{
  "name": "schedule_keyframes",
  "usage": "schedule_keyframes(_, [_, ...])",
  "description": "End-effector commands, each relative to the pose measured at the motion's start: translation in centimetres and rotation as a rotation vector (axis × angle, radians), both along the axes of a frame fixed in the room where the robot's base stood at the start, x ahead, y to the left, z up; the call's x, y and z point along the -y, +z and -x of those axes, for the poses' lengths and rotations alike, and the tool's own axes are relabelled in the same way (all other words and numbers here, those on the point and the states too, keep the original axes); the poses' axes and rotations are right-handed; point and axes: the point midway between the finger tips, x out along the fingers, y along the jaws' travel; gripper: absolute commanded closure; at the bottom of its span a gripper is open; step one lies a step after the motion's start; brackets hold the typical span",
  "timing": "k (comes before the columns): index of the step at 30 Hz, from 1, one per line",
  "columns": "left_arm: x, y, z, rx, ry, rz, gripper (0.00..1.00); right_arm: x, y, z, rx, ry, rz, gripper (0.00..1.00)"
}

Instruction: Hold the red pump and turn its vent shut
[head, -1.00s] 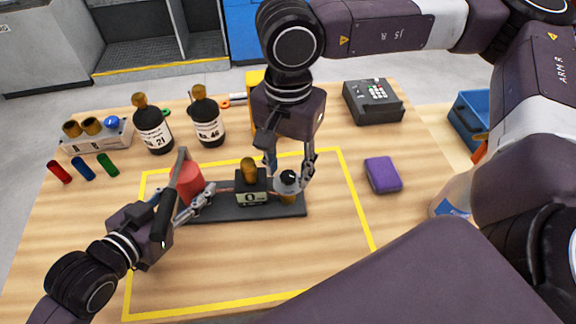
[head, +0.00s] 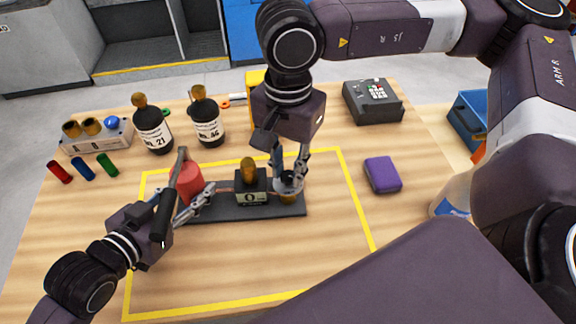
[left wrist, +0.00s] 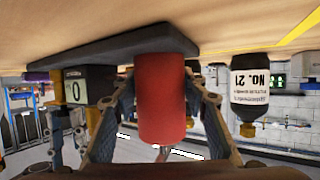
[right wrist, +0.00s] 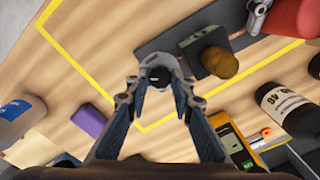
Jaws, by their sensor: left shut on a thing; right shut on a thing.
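The red pump (head: 190,181) is an upright red cylinder at the left end of a dark base bar (head: 225,212). My left gripper (head: 192,191) is shut on it from the front left; the left wrist view shows a finger on each side of the red pump (left wrist: 162,105). The vent (head: 289,181), a small round grey knob with a dark top, is at the bar's right end. My right gripper (head: 289,186) is shut on it from above. In the right wrist view the vent (right wrist: 157,76) sits between the fingertips. The fingers partly hide it.
A black box with a dial mark (head: 251,197) and brown cap stands mid-bar, close to my right gripper. Two dark bottles (head: 152,130) (head: 207,122) and a rack (head: 97,134) stand behind. A purple block (head: 382,174) lies right. The yellow-outlined table front is clear.

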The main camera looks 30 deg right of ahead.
Motion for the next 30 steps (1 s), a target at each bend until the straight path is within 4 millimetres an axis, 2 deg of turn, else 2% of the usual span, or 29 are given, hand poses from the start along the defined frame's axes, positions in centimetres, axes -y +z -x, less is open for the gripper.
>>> schedule_keyframes(18, [0.0,0.11,-0.05,0.003,0.001,0.001,1.0,-0.11,0.05,0.03,-0.001,-0.373,-0.003,1.0])
schedule_keyframes(30, [0.02,0.12,-0.06,0.004,0.0,0.001,1.0,-0.11,0.09,-0.01,0.002,-0.449,-0.003,1.0])
